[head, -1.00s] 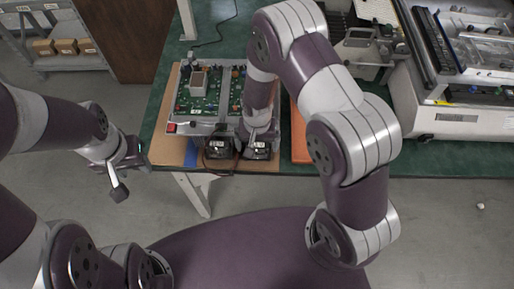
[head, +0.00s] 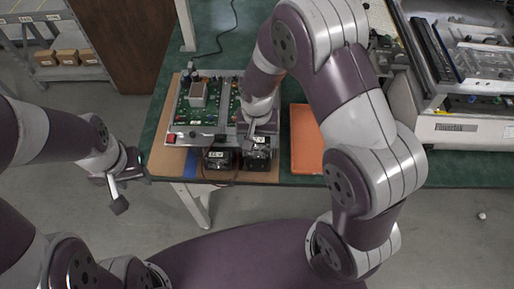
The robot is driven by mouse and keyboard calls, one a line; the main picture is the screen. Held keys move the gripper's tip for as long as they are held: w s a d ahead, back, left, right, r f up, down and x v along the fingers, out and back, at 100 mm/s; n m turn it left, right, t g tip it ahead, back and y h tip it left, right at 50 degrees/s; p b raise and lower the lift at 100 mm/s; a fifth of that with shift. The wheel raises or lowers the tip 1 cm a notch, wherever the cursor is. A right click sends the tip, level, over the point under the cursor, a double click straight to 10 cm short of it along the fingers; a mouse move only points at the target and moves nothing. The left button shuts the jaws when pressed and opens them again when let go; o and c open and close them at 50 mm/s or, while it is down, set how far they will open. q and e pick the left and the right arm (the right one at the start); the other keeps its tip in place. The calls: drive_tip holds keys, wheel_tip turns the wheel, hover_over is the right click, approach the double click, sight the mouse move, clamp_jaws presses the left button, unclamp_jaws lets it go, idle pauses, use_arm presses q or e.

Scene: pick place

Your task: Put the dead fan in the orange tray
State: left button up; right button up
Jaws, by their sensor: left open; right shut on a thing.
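Two black box-shaped fans sit side by side at the front edge of the board: a left fan (head: 217,160) and a right fan (head: 257,158). My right gripper (head: 258,139) points down and is shut on the right fan, with its fingers mostly hidden by the wrist. I cannot tell whether this fan is clear of the surface. The orange tray (head: 306,150) lies just to the right, partly hidden behind my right arm; its visible part is empty. My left gripper (head: 117,190) is open and empty, off the table's left front edge.
A green circuit board fixture (head: 215,117) stands on a brown board (head: 164,160) behind the fans. A thin cable hangs by the left fan. A large grey machine (head: 465,130) fills the table's right side. Green table shows at the back.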

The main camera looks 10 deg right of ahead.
sight(257, 138)
wheel_tip(257, 138, up, 2)
drive_tip(key=shift+p, duration=0.3)
drive_tip(key=shift+r+p, duration=1.7)
